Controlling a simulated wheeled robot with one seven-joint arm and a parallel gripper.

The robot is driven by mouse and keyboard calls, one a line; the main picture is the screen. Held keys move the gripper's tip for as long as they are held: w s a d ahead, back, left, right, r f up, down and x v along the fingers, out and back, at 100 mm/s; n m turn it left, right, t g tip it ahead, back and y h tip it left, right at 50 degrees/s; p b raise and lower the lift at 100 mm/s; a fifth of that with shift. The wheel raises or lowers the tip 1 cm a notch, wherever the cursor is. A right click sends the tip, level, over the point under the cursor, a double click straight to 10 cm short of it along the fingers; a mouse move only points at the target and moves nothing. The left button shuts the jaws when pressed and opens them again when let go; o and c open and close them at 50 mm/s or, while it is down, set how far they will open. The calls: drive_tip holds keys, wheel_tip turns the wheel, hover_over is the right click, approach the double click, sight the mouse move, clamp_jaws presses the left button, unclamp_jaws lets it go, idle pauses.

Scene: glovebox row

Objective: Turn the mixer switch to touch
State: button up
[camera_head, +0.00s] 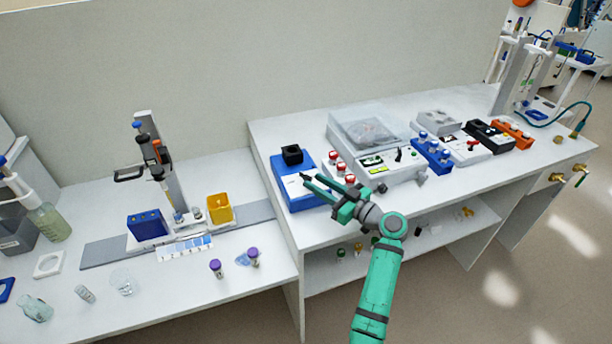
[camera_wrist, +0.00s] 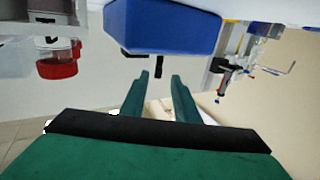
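The mixer is a blue box (camera_head: 292,197) with a black square cup (camera_head: 292,154) on top, on the left end of the raised bench. It fills the top of the wrist view as a blue body (camera_wrist: 165,25). A small dark lever (camera_wrist: 159,55), apparently its switch, shows at the lower edge of that body. My gripper (camera_head: 311,181) is at the right front of the mixer. Contact and the switch's setting cannot be told.
Red-capped vials (camera_head: 336,168) and a white instrument (camera_head: 390,168) stand just right of the mixer. A red cap (camera_wrist: 57,67) shows at the wrist view's left. A blue rack (camera_head: 431,155) is further right. The lower bench holds a pipette stand (camera_head: 158,165) and a yellow box (camera_head: 220,209).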

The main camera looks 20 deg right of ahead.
sight(306, 175)
drive_tip(key=shift+x, duration=2.7)
drive_tip(key=shift+w+d, duration=0.15)
